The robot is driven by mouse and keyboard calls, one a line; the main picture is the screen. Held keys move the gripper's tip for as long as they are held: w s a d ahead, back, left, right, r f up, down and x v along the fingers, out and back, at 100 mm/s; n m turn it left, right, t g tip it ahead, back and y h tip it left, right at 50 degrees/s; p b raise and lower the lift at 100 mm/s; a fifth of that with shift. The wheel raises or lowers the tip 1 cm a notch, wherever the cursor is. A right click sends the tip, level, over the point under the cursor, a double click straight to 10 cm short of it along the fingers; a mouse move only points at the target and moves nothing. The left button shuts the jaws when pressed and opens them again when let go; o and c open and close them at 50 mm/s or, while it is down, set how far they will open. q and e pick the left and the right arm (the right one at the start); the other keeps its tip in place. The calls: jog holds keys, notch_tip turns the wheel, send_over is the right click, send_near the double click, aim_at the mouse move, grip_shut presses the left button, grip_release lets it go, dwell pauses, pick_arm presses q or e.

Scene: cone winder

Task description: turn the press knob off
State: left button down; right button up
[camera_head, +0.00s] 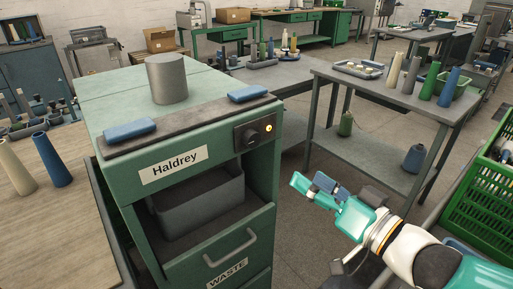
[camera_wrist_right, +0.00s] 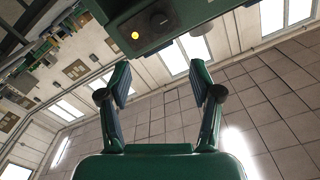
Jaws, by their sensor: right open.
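The press is a green cabinet (camera_head: 120,186) labelled "Haldrey" in the left half of the head view. Its dark round knob (camera_head: 250,136) sits on a black panel at the right end of its front, with a glowing amber lamp (camera_head: 269,127) beside it. In the right wrist view the knob (camera_wrist_right: 160,18) and the lit lamp (camera_wrist_right: 135,35) show at the top. My right gripper (camera_head: 310,183) is open and empty, to the right of and below the knob, apart from it. In the wrist view its spread fingers (camera_wrist_right: 161,75) point towards the panel. My left gripper is out of view.
A grey cylinder (camera_head: 167,79) and two blue pads (camera_head: 130,130) lie on the press top. A grey bin (camera_head: 202,203) sits in its opening, above a WASTE drawer handle (camera_head: 231,248). A table with cones (camera_head: 398,91) stands behind; a green crate (camera_head: 482,210) is at right.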

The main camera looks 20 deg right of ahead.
jog(key=p, duration=0.5)
send_near(255, 141)
jog(key=p+x, duration=0.2)
jog(key=x, duration=0.7)
